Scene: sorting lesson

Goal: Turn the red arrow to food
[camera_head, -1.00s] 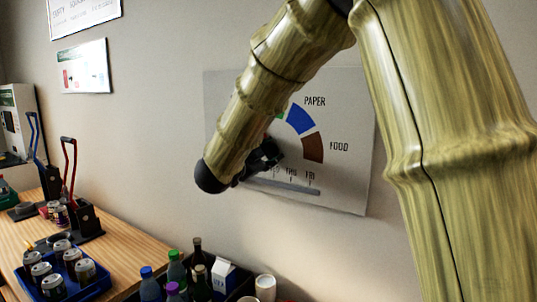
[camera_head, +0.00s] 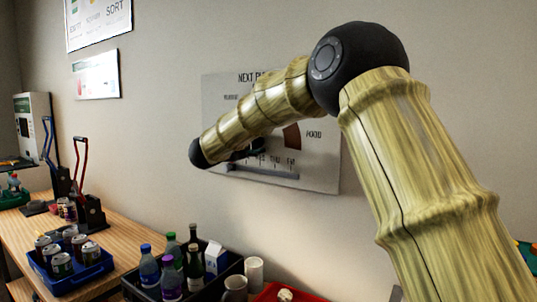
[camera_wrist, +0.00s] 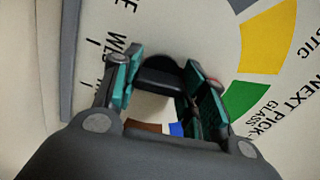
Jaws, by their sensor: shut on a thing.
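The white dial board (camera_head: 225,90) hangs on the wall, partly hidden by my arm. Its brown sector (camera_head: 292,136) lies beside the word FOOD on the right. My gripper (camera_wrist: 160,82) is at the dial's middle, its teal-padded fingers on either side of a dark knob (camera_wrist: 158,76) and shut on it. In the head view my gripper shows dark and small below my forearm. The red arrow is mostly hidden; a small reddish bit (camera_wrist: 213,81) by the right finger may be part of it. I cannot tell where it points. Green (camera_wrist: 246,99) and yellow (camera_wrist: 264,40) sectors show in the wrist view.
A grey weekday rail (camera_head: 262,171) runs along the board's bottom. Below left, a wooden table (camera_head: 125,238) carries a blue tray (camera_head: 90,274) of cans and lever presses (camera_head: 90,215). A dark crate (camera_head: 232,268) of bottles stands below the board.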

